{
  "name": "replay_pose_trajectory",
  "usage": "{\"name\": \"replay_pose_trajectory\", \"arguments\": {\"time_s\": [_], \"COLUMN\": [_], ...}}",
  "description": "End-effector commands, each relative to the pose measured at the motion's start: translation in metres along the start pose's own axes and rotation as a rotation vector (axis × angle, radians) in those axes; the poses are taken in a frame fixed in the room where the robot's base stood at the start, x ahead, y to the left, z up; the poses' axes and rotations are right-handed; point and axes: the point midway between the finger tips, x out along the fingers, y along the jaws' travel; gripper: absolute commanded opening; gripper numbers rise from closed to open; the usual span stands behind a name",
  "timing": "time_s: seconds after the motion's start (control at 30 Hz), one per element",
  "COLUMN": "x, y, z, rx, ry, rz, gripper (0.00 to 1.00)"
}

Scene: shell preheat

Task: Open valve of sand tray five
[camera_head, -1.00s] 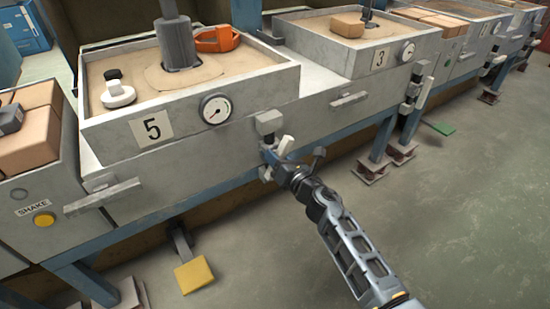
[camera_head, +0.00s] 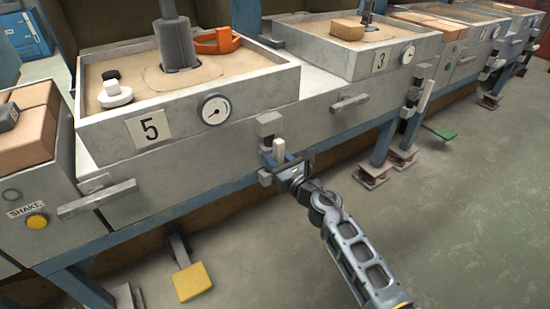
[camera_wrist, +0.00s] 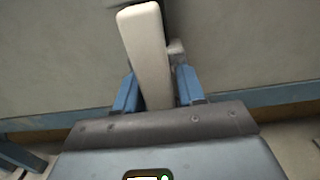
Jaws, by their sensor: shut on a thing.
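Sand tray five (camera_head: 185,128) is a grey metal box of sand with a "5" plate and a round gauge (camera_head: 215,109) on its front. Its valve, with a whitish lever handle (camera_head: 279,148), is on the front just below and right of the gauge. The handle looks near upright. My gripper (camera_head: 276,162) is at the valve, shut on the handle. In the wrist view the pale handle (camera_wrist: 147,52) rises between the two blue fingers (camera_wrist: 158,92), leaning slightly left at its top. The lower end of the handle is hidden by my gripper.
Tray three (camera_head: 355,60) stands to the right with its own gauge. A yellow pedal (camera_head: 192,282) is near the floor below tray five. A grey bar handle (camera_head: 97,199) juts from the front at left.

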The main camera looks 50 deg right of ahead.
Motion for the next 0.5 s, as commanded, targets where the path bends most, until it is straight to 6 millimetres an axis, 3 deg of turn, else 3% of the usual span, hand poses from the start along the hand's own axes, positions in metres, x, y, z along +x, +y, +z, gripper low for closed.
{"name": "replay_pose_trajectory", "arguments": {"time_s": [0.33,0.37,0.5], "x": [-0.0008,-0.0008,-0.0006], "y": [-0.0007,-0.0007,-0.0005], "z": [-0.0015,-0.0015,-0.0011], "rx": [-0.009,-0.009,-0.007], "ry": [0.003,0.003,0.002], "rz": [-0.001,-0.001,-0.001], "gripper": [0.0,0.42,0.51]}}
